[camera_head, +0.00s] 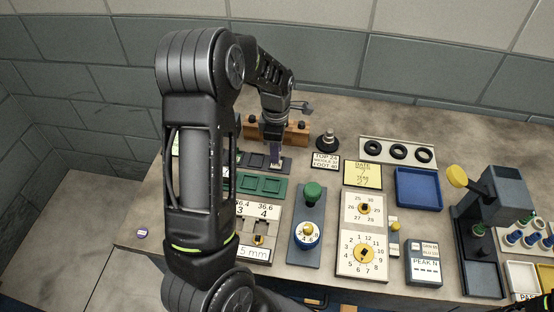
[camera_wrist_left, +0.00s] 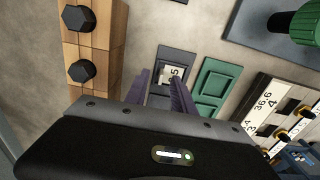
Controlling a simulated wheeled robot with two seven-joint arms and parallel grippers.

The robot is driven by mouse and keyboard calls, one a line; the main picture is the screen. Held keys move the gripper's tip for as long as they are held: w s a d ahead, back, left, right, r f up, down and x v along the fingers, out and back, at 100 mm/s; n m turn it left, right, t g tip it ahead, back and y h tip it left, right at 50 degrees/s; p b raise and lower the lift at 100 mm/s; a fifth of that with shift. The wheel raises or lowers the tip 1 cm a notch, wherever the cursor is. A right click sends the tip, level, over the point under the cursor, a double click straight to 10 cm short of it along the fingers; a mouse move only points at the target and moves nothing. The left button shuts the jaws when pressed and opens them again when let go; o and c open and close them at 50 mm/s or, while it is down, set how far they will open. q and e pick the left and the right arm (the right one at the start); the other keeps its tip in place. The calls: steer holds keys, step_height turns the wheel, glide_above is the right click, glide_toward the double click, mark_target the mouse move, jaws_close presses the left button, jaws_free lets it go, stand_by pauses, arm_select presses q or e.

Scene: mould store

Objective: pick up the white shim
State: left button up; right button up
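The white shim (camera_wrist_left: 172,72), marked with a dark "5", lies in a compartment of the dark grey tray (camera_wrist_left: 186,57) in the left wrist view. My left gripper (camera_wrist_left: 159,79) is open, with its two purple fingers apart just above that tray and close to the shim. I cannot tell whether a finger touches it. In the head view my left gripper (camera_head: 277,154) points down over the right part of the dark grey tray (camera_head: 246,160); the shim is hard to make out there.
A green tray (camera_head: 261,185) lies in front of the grey one. A wooden block with dark knobs (camera_head: 295,132) stands behind. A green-knobbed device (camera_head: 313,193), a dial board (camera_head: 364,240) and a blue tray (camera_head: 417,188) are to the right. My left arm hides the bench's left part.

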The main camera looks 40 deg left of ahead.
arm_select(q)
steer(key=shift+f, duration=0.3)
stand_by(0.4)
jaws_close()
stand_by(0.4)
